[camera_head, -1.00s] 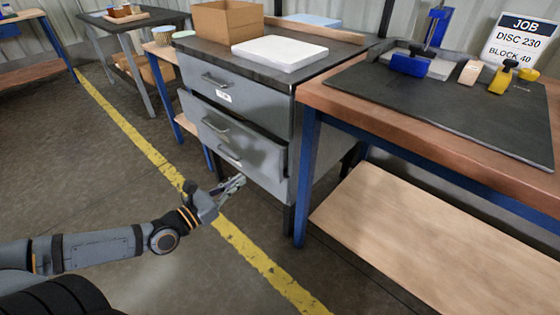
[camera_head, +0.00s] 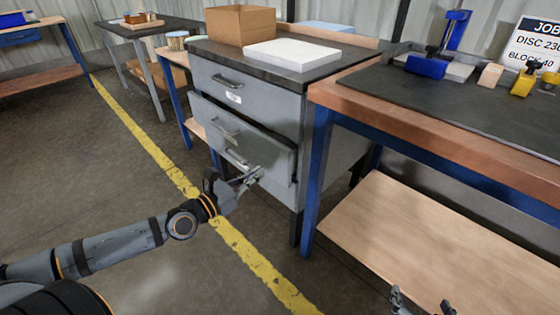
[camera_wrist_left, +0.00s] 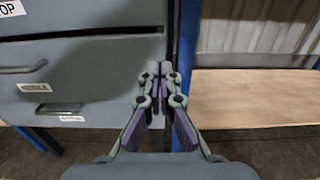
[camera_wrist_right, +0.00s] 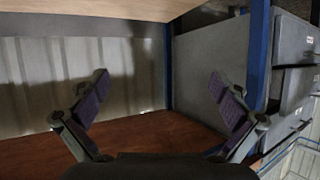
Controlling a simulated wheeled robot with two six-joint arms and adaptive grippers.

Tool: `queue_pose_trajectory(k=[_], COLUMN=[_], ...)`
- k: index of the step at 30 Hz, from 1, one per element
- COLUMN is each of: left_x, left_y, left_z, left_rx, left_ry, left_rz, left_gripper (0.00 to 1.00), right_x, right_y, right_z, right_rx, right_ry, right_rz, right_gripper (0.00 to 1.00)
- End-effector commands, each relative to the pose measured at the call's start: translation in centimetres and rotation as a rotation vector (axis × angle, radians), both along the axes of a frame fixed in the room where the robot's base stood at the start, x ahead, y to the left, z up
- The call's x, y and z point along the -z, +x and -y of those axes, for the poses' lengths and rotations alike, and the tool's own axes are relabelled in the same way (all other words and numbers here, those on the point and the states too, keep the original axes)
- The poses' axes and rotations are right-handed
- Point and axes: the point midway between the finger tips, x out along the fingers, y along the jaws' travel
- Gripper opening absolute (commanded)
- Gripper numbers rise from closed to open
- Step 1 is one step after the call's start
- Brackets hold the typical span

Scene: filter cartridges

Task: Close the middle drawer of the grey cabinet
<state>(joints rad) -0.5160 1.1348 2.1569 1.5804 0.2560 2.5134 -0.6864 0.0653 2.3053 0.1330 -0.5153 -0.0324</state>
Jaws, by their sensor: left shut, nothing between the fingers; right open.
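The grey cabinet (camera_head: 340,128) has its middle drawer (camera_head: 265,148) pulled out, its front standing ahead of the top drawer (camera_head: 262,98). The bottom drawer lies below, mostly hidden, with its handle (camera_head: 237,158) showing. My left gripper (camera_head: 258,174) is shut and empty, low in front of the right end of the middle drawer front. In the left wrist view the middle drawer front (camera_wrist_left: 95,72) fills the upper left, and the shut fingertips (camera_wrist_left: 160,72) overlap its right end. I cannot tell whether they touch. My right gripper (camera_wrist_right: 158,90) is open and empty; its tips (camera_head: 422,302) show at the head view's bottom edge.
A workbench with blue legs (camera_head: 318,180) and a low wooden shelf (camera_head: 440,240) stands right of the cabinet. A cardboard box (camera_head: 240,25) and a white slab (camera_head: 292,55) lie on the cabinet top.

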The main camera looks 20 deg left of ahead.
Motion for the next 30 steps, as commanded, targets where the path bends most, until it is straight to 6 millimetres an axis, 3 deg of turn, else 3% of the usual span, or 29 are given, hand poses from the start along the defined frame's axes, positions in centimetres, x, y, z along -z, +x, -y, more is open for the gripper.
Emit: queue_pose_trajectory(k=[6, 18, 30], left_x=[0.0, -0.1, -0.2], left_y=[0.5, 1.6, 2.5], left_z=[0.4, 0.1, 0.9], left_rx=[0.007, -0.013, -0.002], left_ry=[-0.004, 0.002, -0.003], left_rz=[0.004, -0.003, 0.000], left_gripper=[0.00, 0.00, 0.00], right_x=[-4.1, 3.6, 9.3], right_y=[2.2, -2.8, -9.5], right_z=[0.2, -0.3, -0.9], right_rx=[0.009, -0.011, -0.036], right_ry=[-0.005, 0.006, 0.021], right_rz=[0.181, -0.173, -0.497], right_gripper=[1.00, 1.00, 1.00])
